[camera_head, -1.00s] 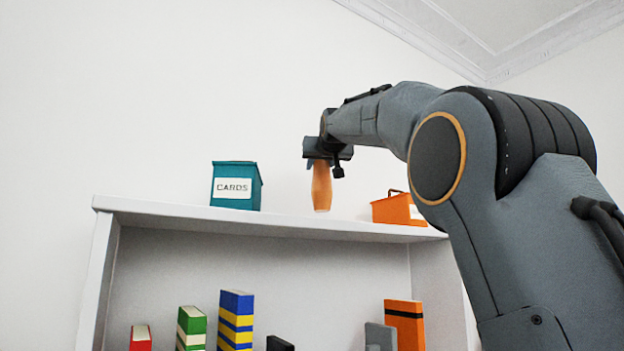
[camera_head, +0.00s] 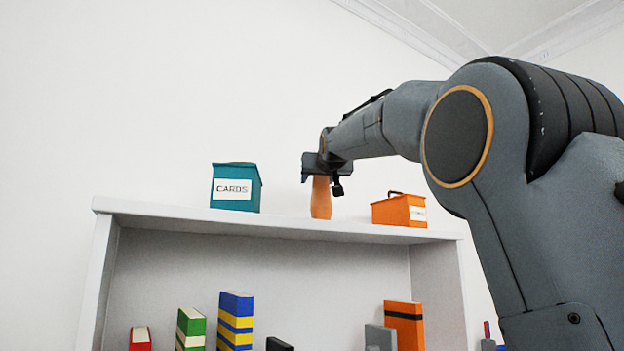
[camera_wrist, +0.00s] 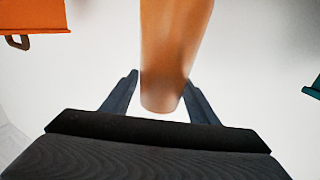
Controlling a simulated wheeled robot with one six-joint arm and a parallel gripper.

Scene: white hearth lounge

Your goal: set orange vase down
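The orange vase (camera_head: 321,198) is upright above the top board of the white shelf (camera_head: 290,226), between a teal box and an orange box. Its lower end meets the line of the board's front edge in the head view, so I cannot tell whether its base touches the board. My gripper (camera_head: 321,176) is around the vase's upper part. In the wrist view the vase (camera_wrist: 172,50) lies between the two fingers (camera_wrist: 161,78), which sit close against its sides. The gripper looks shut on it.
A teal box labelled CARDS (camera_head: 236,187) stands left of the vase on the top board. An orange box with a dark handle (camera_head: 399,210) stands to the right. Both have gaps to the vase. Several books, including a blue-and-yellow one (camera_head: 236,321), stand below.

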